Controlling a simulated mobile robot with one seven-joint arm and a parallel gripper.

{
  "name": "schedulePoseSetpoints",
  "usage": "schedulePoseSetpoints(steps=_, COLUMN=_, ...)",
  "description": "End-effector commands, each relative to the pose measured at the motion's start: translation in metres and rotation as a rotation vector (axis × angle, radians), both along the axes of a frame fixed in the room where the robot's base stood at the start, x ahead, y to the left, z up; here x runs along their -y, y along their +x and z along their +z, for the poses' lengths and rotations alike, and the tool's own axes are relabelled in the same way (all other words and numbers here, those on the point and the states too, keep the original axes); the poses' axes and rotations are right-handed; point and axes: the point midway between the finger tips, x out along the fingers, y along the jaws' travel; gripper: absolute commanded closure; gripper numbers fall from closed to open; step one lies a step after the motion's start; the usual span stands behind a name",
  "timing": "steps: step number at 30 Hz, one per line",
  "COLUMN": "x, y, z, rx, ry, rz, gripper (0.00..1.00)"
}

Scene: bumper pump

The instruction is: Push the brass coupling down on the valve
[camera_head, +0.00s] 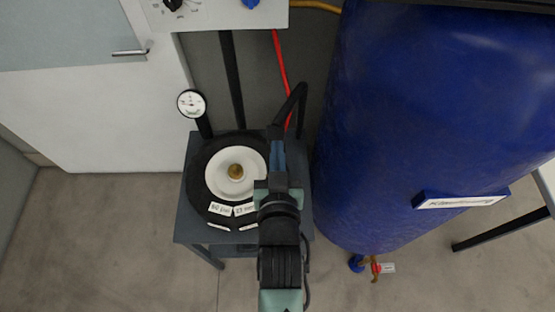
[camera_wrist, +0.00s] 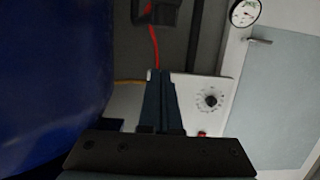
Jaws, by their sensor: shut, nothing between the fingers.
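A small round brass piece (camera_head: 235,171), which looks like the brass coupling, sits at the centre of a white disc (camera_head: 217,181) on a black round base. I cannot make out the valve apart from it. My gripper (camera_head: 277,142) is to the right of the brass piece and the white disc, apart from them in the picture. Its fingers are together with nothing between them, as the wrist view (camera_wrist: 160,75) also shows. The brass piece is not visible in the wrist view.
The base stands on a dark table (camera_head: 195,215) with labels at its front. A pressure gauge (camera_head: 191,103) rises at the back left. A black bent arm (camera_head: 297,98) and a red hose (camera_head: 281,65) are behind my gripper. A large blue tank (camera_head: 420,120) blocks the right.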

Motion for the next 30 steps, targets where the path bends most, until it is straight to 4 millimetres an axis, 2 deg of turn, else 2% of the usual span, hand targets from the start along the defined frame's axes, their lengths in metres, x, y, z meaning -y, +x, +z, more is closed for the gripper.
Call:
schedulePoseSetpoints(steps=3, x=0.000, y=-0.014, z=0.002, rx=-0.001, ry=0.000, rz=-0.001, gripper=1.00)
schedulePoseSetpoints(steps=7, x=0.000, y=-0.021, z=0.004, rx=-0.001, ry=0.000, rz=0.000, gripper=1.00)
schedulePoseSetpoints(steps=26, x=0.000, y=-0.022, z=0.006, rx=0.000, ry=0.000, rz=0.000, gripper=1.00)
schedulePoseSetpoints(steps=29, x=0.000, y=-0.016, z=0.018, rx=0.024, ry=-0.001, rz=0.000, gripper=1.00)
schedulePoseSetpoints(steps=30, x=0.000, y=-0.011, z=0.029, rx=0.045, ry=-0.001, rz=0.000, gripper=1.00)
